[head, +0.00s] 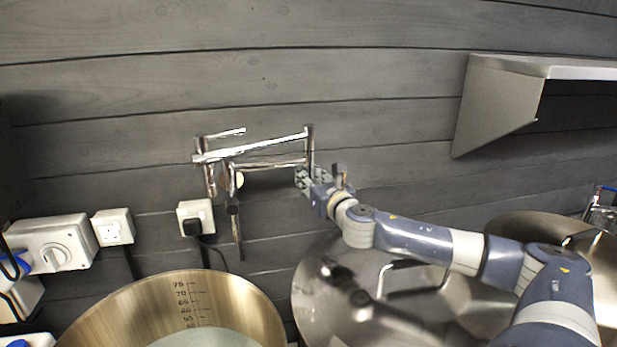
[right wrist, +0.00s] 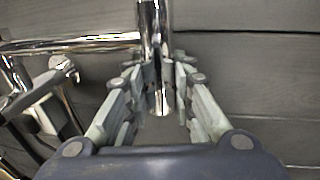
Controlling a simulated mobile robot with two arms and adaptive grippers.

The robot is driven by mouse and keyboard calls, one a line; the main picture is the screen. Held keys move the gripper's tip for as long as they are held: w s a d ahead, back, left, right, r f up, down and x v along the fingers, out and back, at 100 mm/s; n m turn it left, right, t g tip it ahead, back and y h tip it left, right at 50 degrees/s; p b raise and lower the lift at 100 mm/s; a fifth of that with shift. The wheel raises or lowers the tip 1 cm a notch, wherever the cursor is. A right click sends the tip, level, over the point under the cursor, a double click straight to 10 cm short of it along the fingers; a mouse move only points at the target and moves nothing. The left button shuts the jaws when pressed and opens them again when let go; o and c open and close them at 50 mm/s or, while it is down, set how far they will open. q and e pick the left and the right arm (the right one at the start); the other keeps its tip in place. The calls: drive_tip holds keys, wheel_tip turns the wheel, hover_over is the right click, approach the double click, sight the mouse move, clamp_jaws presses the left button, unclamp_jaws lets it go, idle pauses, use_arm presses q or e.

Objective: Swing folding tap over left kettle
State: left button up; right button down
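The chrome folding tap (head: 255,150) is mounted on the grey plank wall, its jointed arms folded in front of the wall. My right gripper (head: 308,180) is at the vertical tube at the tap's right end. In the right wrist view this tube (right wrist: 155,40) runs down between the fingers (right wrist: 163,90), which look closed around its lower part. The left kettle (head: 262,308) is open, with a volume scale inside and pale liquid at the bottom. The tap's right end is above and right of this kettle. My left gripper is out of view.
A lidded steel kettle (head: 320,290) stands right of the open one, under my right arm, with another lidded vessel (head: 520,225) further right. Switches and a plugged socket (head: 195,217) are on the left wall. A metal shelf (head: 500,95) juts out upper right.

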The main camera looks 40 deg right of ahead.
drive_tip(key=shift+a+f, duration=0.15)
drive_tip(key=shift+s, duration=0.2)
